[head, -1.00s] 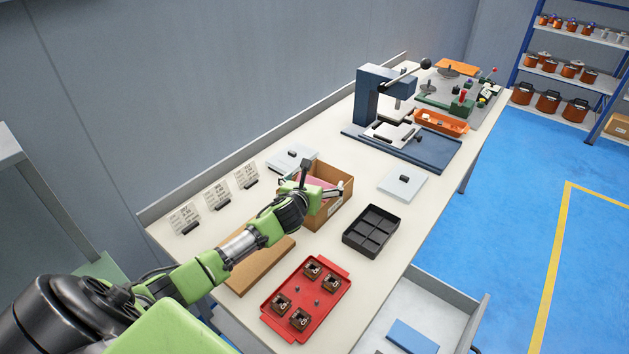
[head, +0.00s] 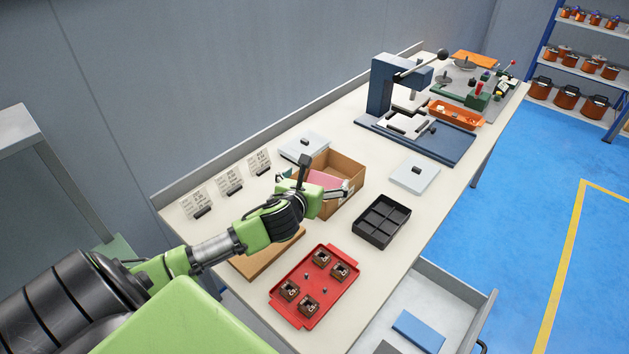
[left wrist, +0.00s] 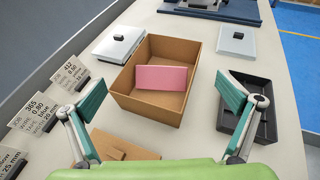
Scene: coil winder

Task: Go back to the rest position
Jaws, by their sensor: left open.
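My left gripper (head: 322,185) is in the head view, beside the near left side of an open cardboard box (head: 352,172). In the left wrist view my left gripper (left wrist: 165,92) shows two teal-padded fingers spread wide with nothing between them. The box (left wrist: 125,88) lies ahead of the fingers, with a pink block (left wrist: 161,78) inside it. The fingers look apart from the box. My right gripper is in neither view.
A red tray (head: 293,312) holds several brown parts. A black divided tray (head: 382,221) stands right of the box. Small sign cards (head: 228,180) line the wall side. A blue press (head: 382,88) stands farther back. An open drawer (head: 440,290) juts out at the front.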

